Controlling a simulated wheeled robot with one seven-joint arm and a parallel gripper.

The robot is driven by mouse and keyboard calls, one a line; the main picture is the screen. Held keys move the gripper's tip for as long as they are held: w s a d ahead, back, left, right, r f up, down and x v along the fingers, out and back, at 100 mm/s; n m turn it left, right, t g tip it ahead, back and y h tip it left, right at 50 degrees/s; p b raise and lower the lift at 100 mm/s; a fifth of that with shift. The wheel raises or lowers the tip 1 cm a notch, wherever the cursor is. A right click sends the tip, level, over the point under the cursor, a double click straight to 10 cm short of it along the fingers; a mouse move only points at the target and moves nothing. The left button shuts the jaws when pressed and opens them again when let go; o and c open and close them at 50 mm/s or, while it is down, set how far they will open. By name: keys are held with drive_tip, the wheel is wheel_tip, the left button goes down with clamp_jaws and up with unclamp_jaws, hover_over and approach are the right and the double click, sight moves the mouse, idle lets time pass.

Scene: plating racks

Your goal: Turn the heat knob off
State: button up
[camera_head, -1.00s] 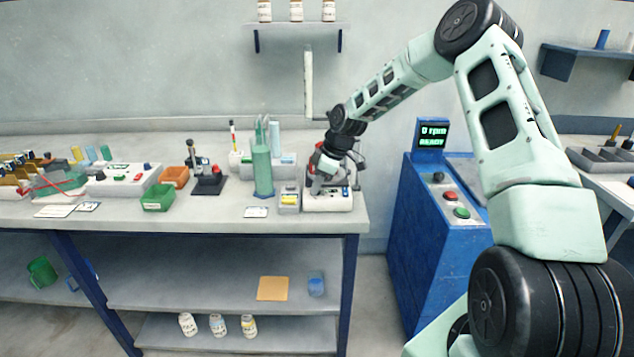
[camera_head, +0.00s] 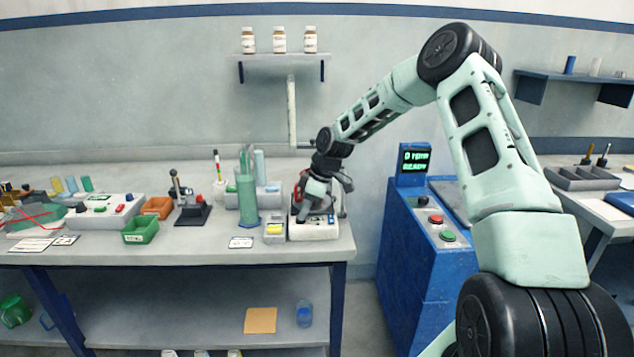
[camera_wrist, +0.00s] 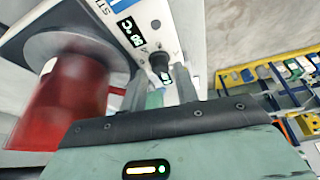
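A white hotplate stirrer (camera_head: 314,230) stands at the right front end of the bench. In the wrist view its white panel (camera_wrist: 97,12) carries lit displays and a dark heat knob (camera_wrist: 160,64). A vessel of red liquid (camera_wrist: 66,102) stands on its round grey plate, left of the knob. My gripper (camera_wrist: 162,88) has its two fingers apart, with the knob between and just beyond the fingertips. I cannot tell whether either finger touches it. In the head view my gripper (camera_head: 314,212) is low over the stirrer and hides much of it.
A green cylinder (camera_head: 247,195) and a small grey box with a yellow top (camera_head: 275,232) stand left of the stirrer. A green bin (camera_head: 141,230) is farther left. A blue cabinet (camera_head: 422,270) stands right of the bench across a gap. A shelf with bottles (camera_head: 282,57) hangs above.

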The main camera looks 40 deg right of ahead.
drive_tip(key=b+v, duration=0.1)
drive_tip(key=v, duration=1.4)
drive_tip(key=shift+d+r+b, duration=0.2)
drive_tip(key=shift+r+b, duration=0.15)
drive_tip(key=shift+s, duration=0.1)
